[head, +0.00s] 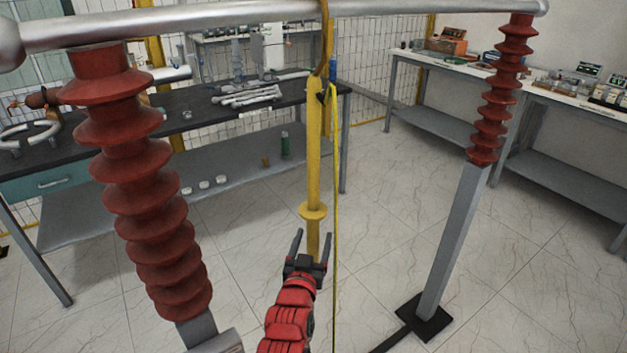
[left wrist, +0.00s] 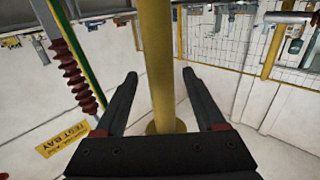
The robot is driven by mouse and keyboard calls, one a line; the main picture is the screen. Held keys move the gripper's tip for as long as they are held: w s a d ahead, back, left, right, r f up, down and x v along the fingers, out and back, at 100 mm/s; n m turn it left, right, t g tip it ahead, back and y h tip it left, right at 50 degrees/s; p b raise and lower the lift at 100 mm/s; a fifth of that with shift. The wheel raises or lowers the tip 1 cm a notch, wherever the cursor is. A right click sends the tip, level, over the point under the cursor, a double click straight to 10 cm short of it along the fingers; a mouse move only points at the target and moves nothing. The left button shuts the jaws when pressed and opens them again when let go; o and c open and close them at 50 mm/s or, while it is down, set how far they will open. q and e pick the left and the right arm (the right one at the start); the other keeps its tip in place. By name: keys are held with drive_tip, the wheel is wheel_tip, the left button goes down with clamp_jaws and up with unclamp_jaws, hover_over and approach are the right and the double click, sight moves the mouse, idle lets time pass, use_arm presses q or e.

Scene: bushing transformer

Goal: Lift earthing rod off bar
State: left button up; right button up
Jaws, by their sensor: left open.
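The yellow earthing rod (head: 313,150) hangs upright from the silver bar (head: 180,22) by a hook at its top. A round yellow flange (head: 313,212) sits low on the rod, and a thin yellow-green cable runs down beside it. My left gripper (head: 312,248) is open at the rod's lower end, just below the flange, with a finger on each side. In the left wrist view the rod (left wrist: 158,65) stands between the two open fingers (left wrist: 163,100), with gaps on both sides. My right gripper is not in view.
Red ribbed insulators at left (head: 140,180) and right (head: 498,90) hold up the bar on grey posts. A dark workbench (head: 70,150) with tools stands behind at left, and a light bench (head: 560,100) at right. The tiled floor between is clear.

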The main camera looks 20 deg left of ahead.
use_arm(q)
drive_tip(key=w, duration=0.3)
drive_tip(key=shift+w+a, duration=0.25)
drive_tip(key=shift+a, duration=0.05)
drive_tip(key=shift+f, duration=0.1)
clamp_jaws()
